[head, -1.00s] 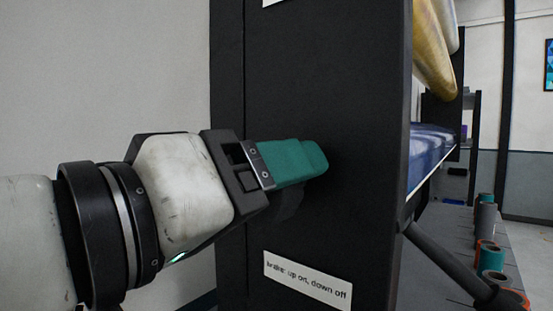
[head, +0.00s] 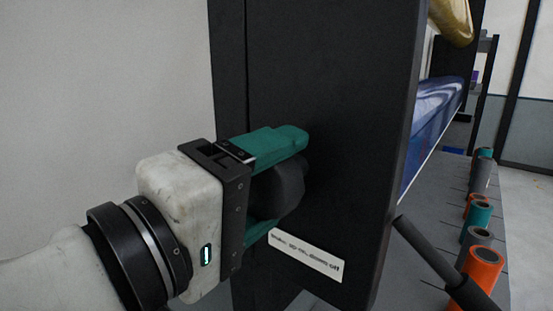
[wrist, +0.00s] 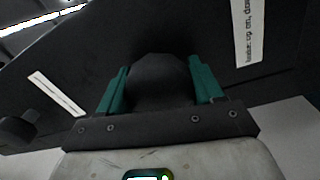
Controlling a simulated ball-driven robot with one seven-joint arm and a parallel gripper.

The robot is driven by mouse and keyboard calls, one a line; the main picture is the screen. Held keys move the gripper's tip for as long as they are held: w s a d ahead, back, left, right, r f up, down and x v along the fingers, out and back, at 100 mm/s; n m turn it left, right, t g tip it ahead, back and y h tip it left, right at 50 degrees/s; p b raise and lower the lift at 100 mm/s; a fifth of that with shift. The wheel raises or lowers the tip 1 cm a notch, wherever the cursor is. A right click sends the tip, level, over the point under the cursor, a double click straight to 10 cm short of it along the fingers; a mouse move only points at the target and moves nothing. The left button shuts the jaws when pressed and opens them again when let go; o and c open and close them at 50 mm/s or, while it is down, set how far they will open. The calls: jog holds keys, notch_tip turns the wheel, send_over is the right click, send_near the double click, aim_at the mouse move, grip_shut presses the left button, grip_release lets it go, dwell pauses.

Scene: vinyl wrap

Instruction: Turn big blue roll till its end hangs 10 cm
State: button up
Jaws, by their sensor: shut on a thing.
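My gripper (head: 282,186) is shut on a dark round knob (wrist: 158,88) on the side of the black upright panel (head: 345,110). In the wrist view one teal finger is on each side of the knob. In the head view the upper finger lies above the knob, and the lower finger shows only partly. A blue and white printed surface (head: 438,103) shows beyond the panel's right edge. I cannot tell whether it is the big blue roll. No hanging end can be made out.
A white label (head: 308,255) about a brake, up on and down off, is below the knob. A gold roll (head: 452,18) is above the blue surface. A dark bar (head: 435,262) slants down right of the panel. Several small teal, grey and orange rolls (head: 480,268) stand on a grey surface.

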jog(key=shift+a+r, duration=0.1)
dwell(0.3)
jog(key=o, duration=1)
jog(key=shift+o, duration=0.2)
jog(key=b+v, duration=0.3)
jog(key=v, duration=0.7)
jog(key=shift+s+a, duration=0.25)
jog(key=shift+a, duration=0.05)
